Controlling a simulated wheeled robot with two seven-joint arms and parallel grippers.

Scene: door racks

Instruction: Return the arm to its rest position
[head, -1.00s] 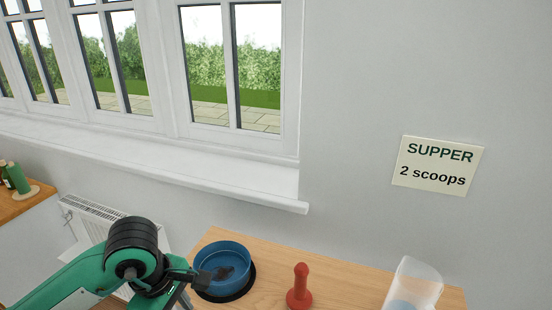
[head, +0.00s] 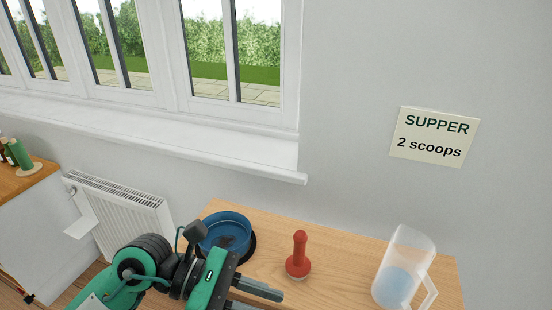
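My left arm comes in from the bottom left. Its green and black gripper (head: 262,300) is low in the head view, in front of the wooden table. Two grey fingers point right with a gap between them, and I see nothing held. The lower finger is partly cut off by the frame edge. My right gripper is out of view.
On the wooden table (head: 335,262) stand a blue bowl (head: 226,231) with dark contents, a red pestle-shaped object (head: 299,258) and a clear jug (head: 403,265). A wall sign (head: 434,136) reads "SUPPER 2 scoops". A white radiator (head: 120,215) is behind my arm.

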